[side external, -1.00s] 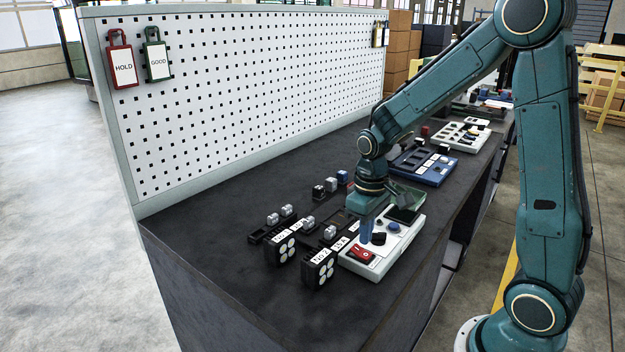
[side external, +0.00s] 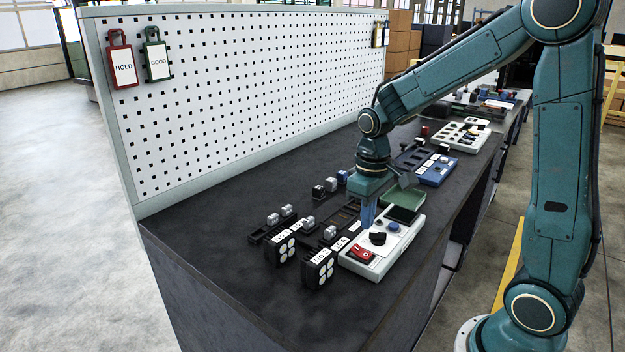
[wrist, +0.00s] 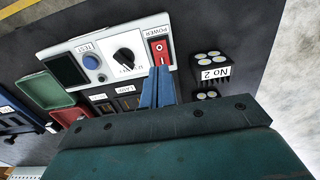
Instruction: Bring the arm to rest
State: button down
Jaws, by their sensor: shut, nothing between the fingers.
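My gripper (side external: 368,214) is shut and empty, with blue fingers pointing down just above the left side of the white control panel. In the wrist view its fingers (wrist: 158,86) lie together beside the panel's lower edge, below the red power switch (wrist: 159,50). The white panel (side external: 408,236) carries that switch, a black knob (wrist: 125,61), a blue test button (wrist: 91,62) and a dark screen (wrist: 64,70). I cannot tell whether the fingertips touch anything.
Two black lamp blocks (side external: 318,268) stand left of the panel. Small grey and black parts lie behind them. A green tray (side external: 404,197) and a blue panel (side external: 432,168) sit beyond. A pegboard (side external: 250,100) with HOLD and GOOD tags borders the bench. The bench's front left is clear.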

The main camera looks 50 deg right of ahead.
jog(key=s+a+r+t, duration=0.2)
jog(key=s+a+r, duration=0.1)
jog(key=s+r, duration=0.3)
jog(key=s+a+r+t, duration=0.3)
jog(key=s+a+r, duration=0.1)
jog(key=s, duration=0.4)
jog(key=shift+s+a+r+t, duration=0.2)
jog(key=shift+s+r+t, duration=0.15)
jog(key=shift+r, duration=0.55)
dwell(0.6)
